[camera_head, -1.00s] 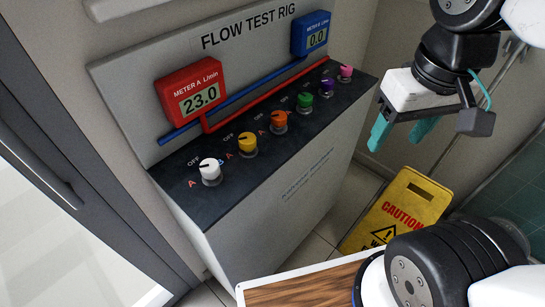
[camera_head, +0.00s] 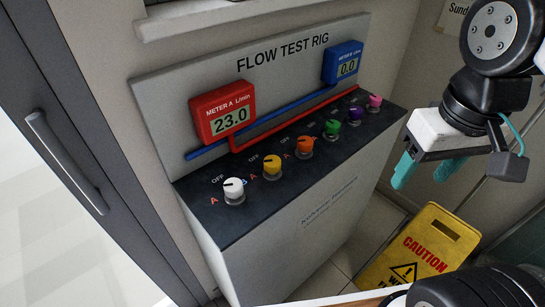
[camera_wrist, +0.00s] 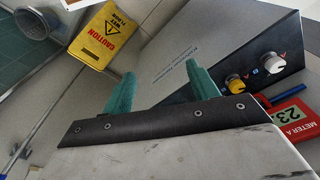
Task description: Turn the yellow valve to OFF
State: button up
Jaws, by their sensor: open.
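The yellow valve (camera_head: 271,166) is a round knob on the dark sloped top of the flow test rig (camera_head: 310,210), between the white valve (camera_head: 234,190) and the orange valve (camera_head: 304,146). A black pointer line shows on its top; an OFF label is to its upper left. In the wrist view the yellow valve (camera_wrist: 235,84) is at right, beyond the fingers. My gripper (camera_head: 428,172) has teal fingers, is open and empty, and hangs to the right of the rig, apart from every valve. It also shows in the wrist view (camera_wrist: 162,92).
Red meter A (camera_head: 223,112) reads 23.0; blue meter B (camera_head: 343,62) reads 0.0. Green (camera_head: 332,129), purple (camera_head: 355,114) and pink (camera_head: 375,103) valves continue the row. A yellow caution sign (camera_head: 422,250) stands on the floor right of the rig. A door is at left.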

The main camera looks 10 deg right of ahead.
jog(key=w+a+f+n+g, duration=0.2)
jog(key=w+a+f+n, duration=0.15)
jog(key=w+a, duration=0.45)
jog(key=n+t, duration=0.1)
jog(key=n, duration=0.5)
send_over(272, 160)
notch_tip(272, 160, down, 2)
jog(key=shift+f, duration=0.35)
notch_tip(272, 160, down, 7)
jog(key=shift+f, duration=0.2)
jog(key=c, duration=1)
